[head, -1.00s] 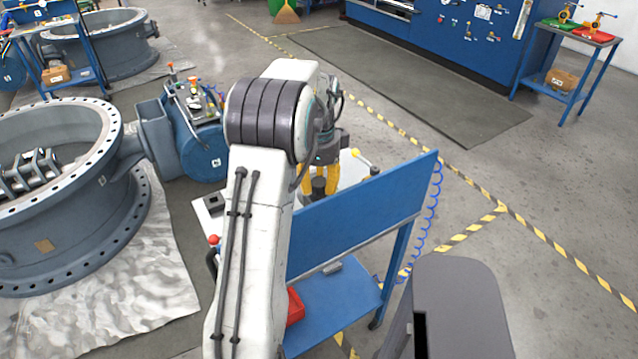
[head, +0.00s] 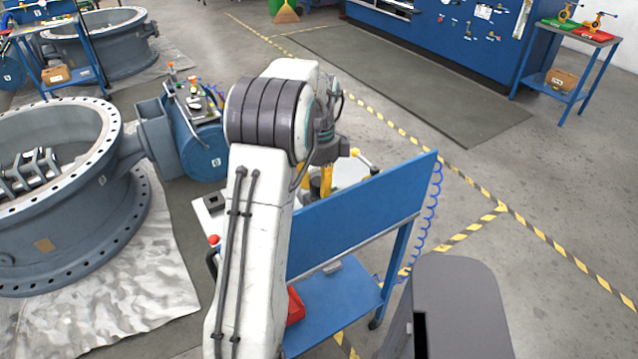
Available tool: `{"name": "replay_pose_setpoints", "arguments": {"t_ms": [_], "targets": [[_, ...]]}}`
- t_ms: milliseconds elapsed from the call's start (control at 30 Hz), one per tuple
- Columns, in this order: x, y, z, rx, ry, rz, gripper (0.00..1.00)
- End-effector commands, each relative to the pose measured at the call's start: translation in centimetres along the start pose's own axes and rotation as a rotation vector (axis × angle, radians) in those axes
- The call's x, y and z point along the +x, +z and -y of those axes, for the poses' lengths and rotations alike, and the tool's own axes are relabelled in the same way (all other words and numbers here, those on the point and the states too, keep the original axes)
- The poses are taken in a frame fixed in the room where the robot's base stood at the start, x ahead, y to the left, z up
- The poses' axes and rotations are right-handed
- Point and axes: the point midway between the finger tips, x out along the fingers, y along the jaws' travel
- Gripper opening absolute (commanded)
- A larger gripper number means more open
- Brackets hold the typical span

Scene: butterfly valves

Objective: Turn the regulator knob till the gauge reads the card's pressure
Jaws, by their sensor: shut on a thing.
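My gripper (head: 318,183) reaches down behind the blue panel of a blue cart, at the cart's pale top. Its yellow fingers are shut on the regulator knob, which the fingers and panel hide almost wholly now. A yellow-tipped lever (head: 362,157) stands just to the right of the gripper. I cannot make out the gauge, its reading or the card from here; my arm and the panel block much of the cart top.
The cart's blue panel (head: 365,205) rises right in front of the gripper. A red bin (head: 295,305) sits on the lower shelf. A large grey valve ring (head: 60,245) lies at left, with a blue actuator (head: 205,150) beside it. Open floor lies to the right.

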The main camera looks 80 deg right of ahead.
Motion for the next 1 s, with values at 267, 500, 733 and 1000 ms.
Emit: {"name": "replay_pose_setpoints", "arguments": {"t_ms": [267, 500, 733, 1000], "targets": [[0.30, -0.10, -0.19, 0.006, 0.009, -0.004, 0.05], [0.26, -0.09, -0.17, 0.005, 0.008, -0.004, 0.46], [0.10, -0.06, -0.07, 0.005, 0.004, -0.002, 0.50], [0.01, -0.05, -0.03, 0.004, 0.001, -0.001, 0.50]]}}
